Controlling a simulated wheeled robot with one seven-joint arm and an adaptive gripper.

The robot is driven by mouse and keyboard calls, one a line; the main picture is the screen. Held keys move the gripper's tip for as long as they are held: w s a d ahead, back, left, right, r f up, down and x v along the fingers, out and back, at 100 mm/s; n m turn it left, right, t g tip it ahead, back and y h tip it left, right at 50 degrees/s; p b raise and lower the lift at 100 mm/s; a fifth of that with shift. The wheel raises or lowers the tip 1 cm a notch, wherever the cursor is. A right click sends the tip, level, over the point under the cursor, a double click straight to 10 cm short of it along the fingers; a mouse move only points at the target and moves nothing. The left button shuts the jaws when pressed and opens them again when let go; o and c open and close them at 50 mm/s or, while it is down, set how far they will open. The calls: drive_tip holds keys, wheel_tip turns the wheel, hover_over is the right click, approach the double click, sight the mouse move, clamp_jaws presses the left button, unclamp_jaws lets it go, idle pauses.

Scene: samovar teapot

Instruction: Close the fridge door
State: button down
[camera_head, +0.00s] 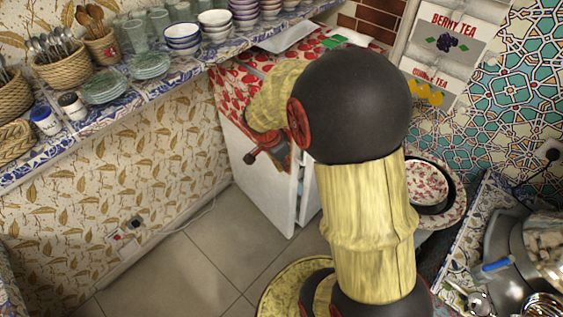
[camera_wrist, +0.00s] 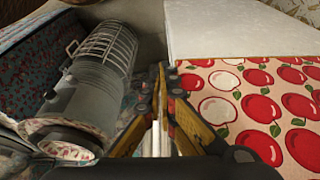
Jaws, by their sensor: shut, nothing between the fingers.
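My gripper (camera_head: 250,158) is at the upper front of the fridge, partly hidden by my arm. In the wrist view my gripper (camera_wrist: 162,80) has its fingers together and empty, beside the edge of the apple cloth (camera_wrist: 265,100). I cannot tell whether it touches the door.
A shelf (camera_head: 135,97) with bowls, glasses and baskets runs above left. A grey caged metal object (camera_wrist: 92,85) lies left of my fingers in the wrist view. A counter (camera_head: 470,235) with metal ware is at right. The tiled floor (camera_head: 185,268) left of the fridge is clear.

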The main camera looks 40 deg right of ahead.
sight(294, 166)
drive_tip(key=d+f+b, duration=0.2)
drive_tip(key=d+f, duration=0.2)
drive_tip(key=d, duration=0.1)
drive_tip(key=shift+f, duration=0.2)
drive_tip(key=shift+s, duration=0.1)
drive_tip(key=d+n+p, duration=0.1)
drive_tip(key=d, duration=0.7)
drive_tip(key=shift+s+r+n+t, duration=0.15)
drive_tip(key=shift+s+n+t, duration=0.15)
drive_tip(key=shift+n, duration=0.1)
